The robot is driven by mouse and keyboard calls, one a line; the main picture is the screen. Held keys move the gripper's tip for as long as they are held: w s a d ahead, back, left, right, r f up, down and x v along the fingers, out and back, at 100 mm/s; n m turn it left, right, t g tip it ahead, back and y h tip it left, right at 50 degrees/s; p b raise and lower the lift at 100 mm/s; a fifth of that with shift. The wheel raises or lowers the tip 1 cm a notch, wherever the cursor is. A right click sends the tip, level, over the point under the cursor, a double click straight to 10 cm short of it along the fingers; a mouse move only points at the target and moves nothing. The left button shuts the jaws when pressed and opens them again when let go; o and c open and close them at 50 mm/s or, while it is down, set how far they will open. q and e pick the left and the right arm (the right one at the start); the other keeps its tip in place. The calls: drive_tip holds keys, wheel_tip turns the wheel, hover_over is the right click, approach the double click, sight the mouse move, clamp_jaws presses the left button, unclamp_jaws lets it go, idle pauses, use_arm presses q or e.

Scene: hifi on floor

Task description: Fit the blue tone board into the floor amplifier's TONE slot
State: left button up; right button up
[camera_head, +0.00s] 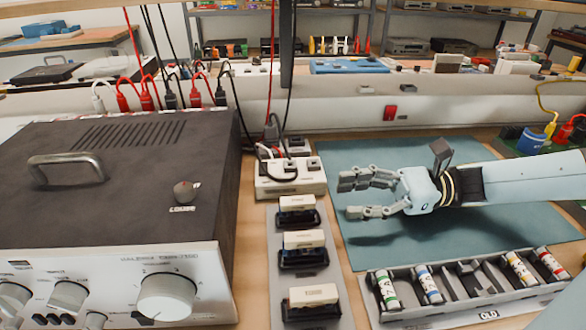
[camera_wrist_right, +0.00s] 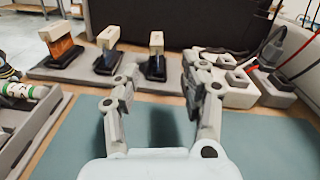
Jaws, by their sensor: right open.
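The floor amplifier (camera_head: 110,190) stands at the left in the head view, with a dark lid and a silver knobbed front. Its lid is on, and I see no TONE slot. Three boards with cream top grips stand in dark holders: the rear (camera_head: 297,204), the middle (camera_head: 304,240) and the front (camera_head: 313,296). The front one looks orange in the wrist view (camera_wrist_right: 63,48). The colours of the other two are too dark to be sure; the middle one shows a bluish hint. My right gripper (camera_head: 352,197) is open and empty, right of the boards. My left gripper is out of view.
A handle (camera_head: 68,170) and a small knob (camera_head: 186,190) sit on the lid. A power strip (camera_head: 290,178) with cables stands behind the boards. A grey rack (camera_head: 455,292) of labelled tubes lies in front of the teal mat (camera_head: 400,245), which is otherwise clear.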

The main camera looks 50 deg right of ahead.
sight(297, 199)
drive_tip(key=x, duration=0.4)
drive_tip(key=shift+w+a, duration=0.25)
drive_tip(key=shift+a, duration=0.1)
drive_tip(key=x, duration=0.5)
drive_tip(key=shift+s+a+r+b, duration=0.1)
drive_tip(key=shift+s+a+b, duration=0.1)
drive_tip(key=shift+b, duration=0.1)
drive_tip(key=shift+c, duration=0.4)
clamp_jaws()
